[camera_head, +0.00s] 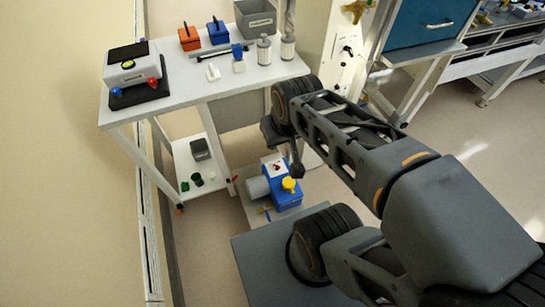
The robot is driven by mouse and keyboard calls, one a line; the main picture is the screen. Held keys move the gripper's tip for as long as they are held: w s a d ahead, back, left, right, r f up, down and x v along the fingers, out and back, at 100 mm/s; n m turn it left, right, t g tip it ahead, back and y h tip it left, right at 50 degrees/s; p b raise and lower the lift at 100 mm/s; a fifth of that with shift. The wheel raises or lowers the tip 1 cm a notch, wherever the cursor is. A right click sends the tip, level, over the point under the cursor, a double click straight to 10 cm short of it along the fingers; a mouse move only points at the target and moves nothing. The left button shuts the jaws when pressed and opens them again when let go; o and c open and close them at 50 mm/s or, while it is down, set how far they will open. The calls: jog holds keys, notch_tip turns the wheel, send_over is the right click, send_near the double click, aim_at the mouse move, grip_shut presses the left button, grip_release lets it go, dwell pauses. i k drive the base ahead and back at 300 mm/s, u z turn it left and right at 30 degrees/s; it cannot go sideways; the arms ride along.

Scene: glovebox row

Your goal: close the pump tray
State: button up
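The pump tray (252,212) is a low, pale plate near the floor. It sticks out from beneath the right end of the white bench. A blue and grey pump (284,196) with a yellow cap sits on it. My gripper (284,155) is dark and hangs above and behind the pump, near the bench's right front leg. It looks apart from the tray, though the height between them is hard to judge. My wrist hides part of the gripper, so its opening does not show clearly. The tray's far end is hidden behind the pump and my arm.
The white bench (203,92) holds an instrument (134,72), an orange box (189,39), a blue box (218,33), grey canisters and a grey bin. A lower shelf (188,163) carries small items. A blue-fronted cabinet (425,35) stands back right. Floor is open at left front.

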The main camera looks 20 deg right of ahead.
aim_at(257, 188)
jog(key=z, duration=0.45)
jog(key=k, duration=2.15)
jog(key=u, duration=0.35)
jog(key=i, duration=0.4)
jog(key=u, duration=0.1)
